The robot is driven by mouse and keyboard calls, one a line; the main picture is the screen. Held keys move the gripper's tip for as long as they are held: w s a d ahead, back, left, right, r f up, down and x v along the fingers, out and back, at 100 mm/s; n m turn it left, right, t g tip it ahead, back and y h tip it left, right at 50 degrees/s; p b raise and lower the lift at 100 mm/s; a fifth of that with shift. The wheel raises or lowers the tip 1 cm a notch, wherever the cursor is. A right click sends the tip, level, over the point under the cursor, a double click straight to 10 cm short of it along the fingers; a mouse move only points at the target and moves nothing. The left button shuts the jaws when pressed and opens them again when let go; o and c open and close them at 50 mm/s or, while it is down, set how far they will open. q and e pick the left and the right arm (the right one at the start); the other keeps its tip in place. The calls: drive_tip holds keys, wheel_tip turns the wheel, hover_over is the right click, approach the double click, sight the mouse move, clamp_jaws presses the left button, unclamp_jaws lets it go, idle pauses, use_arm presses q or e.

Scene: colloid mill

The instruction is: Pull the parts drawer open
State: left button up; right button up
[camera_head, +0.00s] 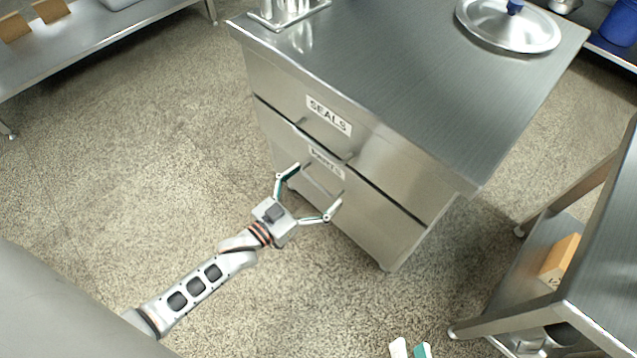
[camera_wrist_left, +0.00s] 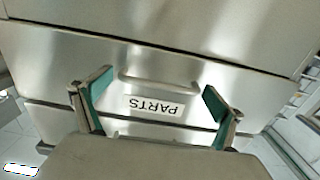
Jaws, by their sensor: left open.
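The parts drawer (camera_head: 375,218) is the lower drawer of a steel cabinet, and its front looks flush with the cabinet. Its PARTS label (camera_head: 326,162) sits just above its bar handle (camera_head: 322,184). In the left wrist view the PARTS label (camera_wrist_left: 155,106) appears upside down, with the handle (camera_wrist_left: 160,86) above it. My left gripper (camera_head: 311,190) is open in front of the drawer, fingers spread to either side of the handle, not closed on it. Only the fingertips of my right gripper (camera_head: 410,348) show at the bottom edge; the rest is out of frame.
The SEALS drawer (camera_head: 340,135) is above and looks shut. A metal lid (camera_head: 508,25) and a metal holder (camera_head: 285,12) are on the cabinet top. A steel table (camera_head: 610,270) with an orange box (camera_head: 560,258) stands at right. Floor (camera_head: 130,170) left of the cabinet is clear.

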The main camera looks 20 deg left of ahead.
use_arm(q)
drive_tip(key=shift+w+d, duration=0.1)
drive_tip(key=shift+w, duration=0.15)
drive_tip(key=c, duration=1.3)
drive_tip(key=p+v, duration=0.2)
drive_tip(key=v, duration=2.6)
use_arm(e)
drive_tip(key=shift+w+d+r+n+h, duration=0.2)
drive_tip(key=shift+w+d+n, duration=0.1)
drive_tip(key=shift+d+n, duration=0.35)
drive_tip(key=shift+w+d+r+n+h, duration=0.1)
drive_tip(key=shift+w+d+r+n, duration=0.15)
drive_tip(key=shift+d+n, duration=0.35)
use_arm(q)
drive_tip(key=shift+d, duration=0.15)
use_arm(e)
drive_tip(key=shift+d, duration=0.1)
